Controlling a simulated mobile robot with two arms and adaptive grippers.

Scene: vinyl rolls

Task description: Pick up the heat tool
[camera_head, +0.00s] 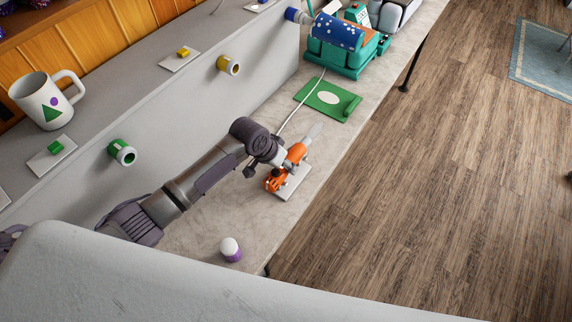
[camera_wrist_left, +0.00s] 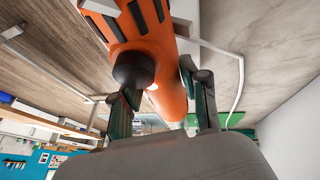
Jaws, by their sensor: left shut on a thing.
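The heat tool (camera_head: 297,153) is orange with a pale nozzle pointing up and to the right in the head view. It is over a small white plate (camera_head: 294,187) on the grey counter; I cannot tell whether it touches the plate. My left gripper (camera_head: 281,165) is shut on the heat tool. In the left wrist view the orange body (camera_wrist_left: 152,48) with its black knob and slots fills the top middle, between the two fingers of my left gripper (camera_wrist_left: 163,92). My right gripper is not in view.
A green board (camera_head: 328,98) with a white oval lies further along the counter, near a teal machine (camera_head: 343,58) with a blue roll. A white-and-purple bottle (camera_head: 230,249) stands near the front. A mug (camera_head: 44,101) stands on the left ledge. A cable runs near the tool.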

